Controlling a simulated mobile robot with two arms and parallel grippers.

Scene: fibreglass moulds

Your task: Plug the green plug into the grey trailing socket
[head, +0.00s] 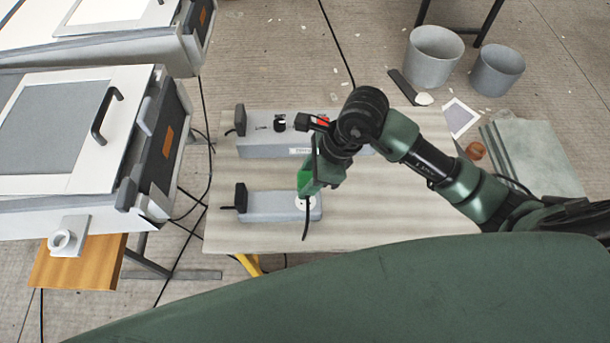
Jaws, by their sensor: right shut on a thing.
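The grey trailing socket (268,206) lies on the pale table, with a black upright piece at its left end and a round white outlet (312,203) at its right end. My right gripper (312,180) is shut on the green plug (304,180), over the right end of the socket. A black cable hangs from the plug across the outlet. The gripper hides part of the plug, and I cannot tell whether the plug touches the outlet. My left gripper is not in view.
A longer grey box (262,147) with a black knob (280,123) lies behind the socket, partly under my right arm. Two grey buckets (433,55) (497,70) stand on the floor behind. White-lidded machines stand left. The table (400,210) is clear at front right.

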